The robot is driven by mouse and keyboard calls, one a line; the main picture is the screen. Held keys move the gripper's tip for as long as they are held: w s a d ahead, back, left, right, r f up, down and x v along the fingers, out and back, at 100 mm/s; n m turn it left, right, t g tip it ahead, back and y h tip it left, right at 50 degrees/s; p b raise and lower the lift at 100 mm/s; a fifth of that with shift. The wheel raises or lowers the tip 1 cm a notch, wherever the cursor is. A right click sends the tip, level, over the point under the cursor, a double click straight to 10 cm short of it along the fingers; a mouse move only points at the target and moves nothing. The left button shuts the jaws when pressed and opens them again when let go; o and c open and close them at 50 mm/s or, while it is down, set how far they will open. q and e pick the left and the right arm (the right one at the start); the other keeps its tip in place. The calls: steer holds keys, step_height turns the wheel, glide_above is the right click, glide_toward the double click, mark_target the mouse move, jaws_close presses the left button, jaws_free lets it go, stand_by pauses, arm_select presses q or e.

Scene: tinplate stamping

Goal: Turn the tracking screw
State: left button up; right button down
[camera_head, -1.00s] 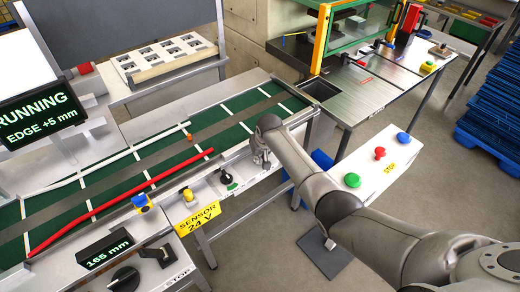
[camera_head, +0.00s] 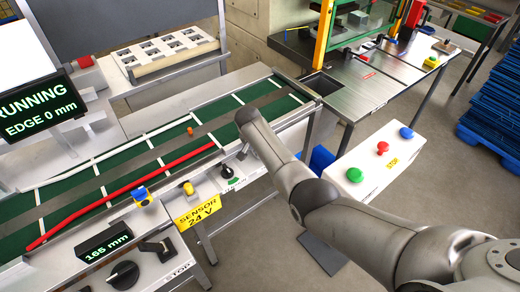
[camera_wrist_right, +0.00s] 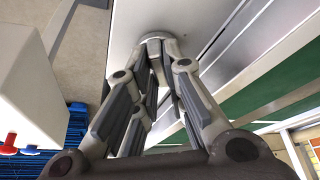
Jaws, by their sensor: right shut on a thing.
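My right arm reaches over the front edge of the green conveyor belt (camera_head: 95,170). In the right wrist view my right gripper (camera_wrist_right: 158,65) is shut on a pale grey round part, the tracking screw (camera_wrist_right: 154,37), at the pale side of the conveyor frame. The fingers cover much of the screw. In the head view the arm hides most of the gripper and the screw. A display (camera_head: 38,112) at the left reads "RUNNING" and "EDGE 0 mm". My left gripper is not in view.
On the front rail are a small display (camera_head: 104,245) reading "165 mm", a yellow button (camera_head: 188,188), a black knob (camera_head: 227,172) and a yellow sensor sign (camera_head: 197,211). A white box (camera_head: 375,165) with green, red and blue buttons stands right of my arm.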

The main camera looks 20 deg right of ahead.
steer(key=shift+s+f, duration=0.15)
steer(key=shift+f, duration=0.1)
steer(key=c, duration=1.5)
jaws_free()
steer(key=shift+r, duration=0.15)
steer(key=v, duration=1.1)
steer(key=shift+a+r, duration=0.2)
steer(key=shift+r, duration=0.2)
